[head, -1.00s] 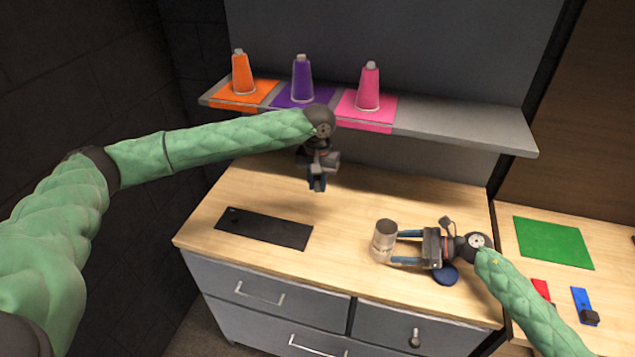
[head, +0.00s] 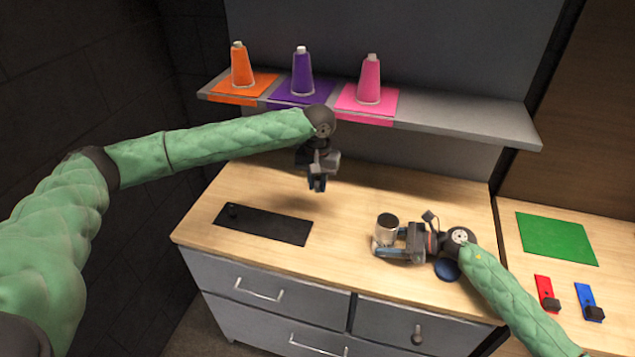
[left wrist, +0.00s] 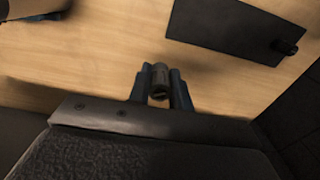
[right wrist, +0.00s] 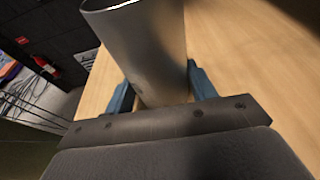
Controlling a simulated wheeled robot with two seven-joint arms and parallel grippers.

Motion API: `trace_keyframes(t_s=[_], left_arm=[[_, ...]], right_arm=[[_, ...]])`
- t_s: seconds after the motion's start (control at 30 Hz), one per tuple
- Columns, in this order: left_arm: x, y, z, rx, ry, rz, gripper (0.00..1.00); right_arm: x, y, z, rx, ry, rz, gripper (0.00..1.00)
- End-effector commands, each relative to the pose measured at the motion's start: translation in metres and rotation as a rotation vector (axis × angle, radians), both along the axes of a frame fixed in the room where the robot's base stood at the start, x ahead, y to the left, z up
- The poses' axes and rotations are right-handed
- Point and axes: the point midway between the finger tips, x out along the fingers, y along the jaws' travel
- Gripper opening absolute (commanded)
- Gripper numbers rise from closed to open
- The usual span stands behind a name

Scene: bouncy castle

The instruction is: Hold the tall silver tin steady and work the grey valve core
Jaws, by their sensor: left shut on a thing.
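The tall silver tin (head: 386,225) stands upright on the wooden worktop, right of centre. My right gripper (head: 387,243) has a finger on either side of it. In the right wrist view the tin (right wrist: 150,45) fills the space between the blue fingers, and I cannot tell whether they press on it. My left gripper (head: 317,187) hangs over the back of the worktop, left of the tin and apart from it. In the left wrist view it is shut on the small grey valve core (left wrist: 160,83). The core is hardly visible in the head view.
A black mat (head: 270,227) with a small dark knob lies at the left. A dark blue disc (head: 447,270) lies beneath my right wrist. The shelf (head: 465,125) behind holds orange, purple and pink cones. A green mat (head: 555,238) and red and blue pieces lie at the right.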

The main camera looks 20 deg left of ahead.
Motion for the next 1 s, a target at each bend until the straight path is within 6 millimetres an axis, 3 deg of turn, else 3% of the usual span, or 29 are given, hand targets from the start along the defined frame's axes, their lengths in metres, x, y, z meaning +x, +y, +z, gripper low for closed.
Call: trace_keyframes(t_s=[0.23, 0.37, 0.63, 0.8, 1.0], left_arm=[[0.002, 0.000, 0.003, 0.000, -0.001, 0.000, 0.00], [0.008, -0.016, 0.017, -0.002, -0.003, -0.019, 0.00], [0.008, -0.105, 0.059, -0.001, -0.004, -0.140, 0.00], [-0.008, -0.157, 0.079, 0.000, -0.002, -0.200, 0.00], [-0.036, -0.196, 0.088, 0.000, 0.000, -0.185, 0.00]], right_arm=[[0.000, 0.000, 0.000, 0.000, 0.000, 0.000, 0.43], [0.000, 0.000, 0.000, 0.000, 0.000, 0.000, 0.43], [0.000, 0.000, 0.000, 0.000, 0.000, 0.000, 0.43], [0.000, 0.000, 0.000, 0.000, 0.000, 0.000, 0.43], [0.000, 0.000, 0.000, 0.000, 0.000, 0.000, 0.43]])
